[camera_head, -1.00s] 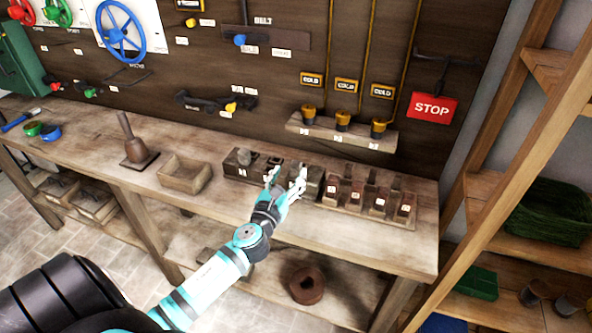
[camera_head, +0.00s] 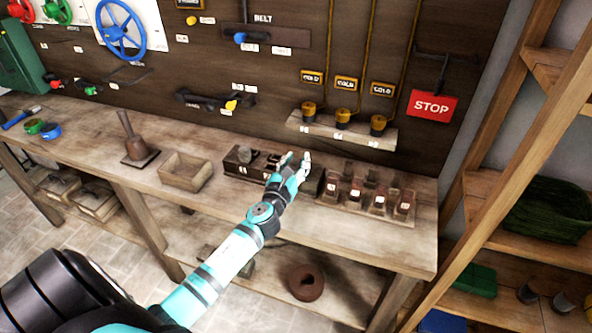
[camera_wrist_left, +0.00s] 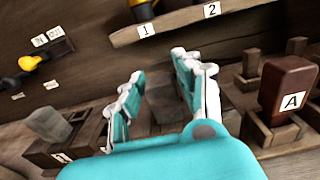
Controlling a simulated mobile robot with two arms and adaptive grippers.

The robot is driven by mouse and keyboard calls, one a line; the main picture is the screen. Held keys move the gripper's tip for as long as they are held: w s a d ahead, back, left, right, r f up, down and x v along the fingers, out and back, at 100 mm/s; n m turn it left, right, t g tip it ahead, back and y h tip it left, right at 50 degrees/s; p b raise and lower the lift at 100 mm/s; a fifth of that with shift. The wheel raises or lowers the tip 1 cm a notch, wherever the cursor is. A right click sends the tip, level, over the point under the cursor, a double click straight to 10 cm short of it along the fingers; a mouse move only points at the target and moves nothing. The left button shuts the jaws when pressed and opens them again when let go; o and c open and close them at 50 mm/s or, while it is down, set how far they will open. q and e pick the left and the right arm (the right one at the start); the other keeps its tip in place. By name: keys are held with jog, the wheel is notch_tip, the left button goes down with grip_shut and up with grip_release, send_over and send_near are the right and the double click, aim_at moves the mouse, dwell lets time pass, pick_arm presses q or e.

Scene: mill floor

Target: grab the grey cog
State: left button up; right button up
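My left gripper (camera_head: 296,160) is over the right part of a dark wooden rack (camera_head: 232,166) on the workbench. In the left wrist view its two fingers (camera_wrist_left: 160,92) stand apart. A grey block (camera_wrist_left: 165,101), possibly the grey cog, shows between them; I see no clear contact. Another grey piece (camera_head: 244,155) sits at the rack's left end. It also shows at the left in the left wrist view (camera_wrist_left: 50,124). The gripper hides part of the rack in the head view. My right gripper is not in view.
A rack with several dark red lettered blocks (camera_wrist_left: 287,90) stands close to the right. A shelf (camera_head: 345,132) with yellow-topped items is on the wall behind. An empty wooden box (camera_head: 186,171) and a mallet-like tool (camera_head: 134,148) are to the left.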

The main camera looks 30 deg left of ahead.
pick_arm(q)
jog(key=c, duration=0.6)
jog(key=shift+o, duration=0.2)
jog(key=shift+r, duration=0.1)
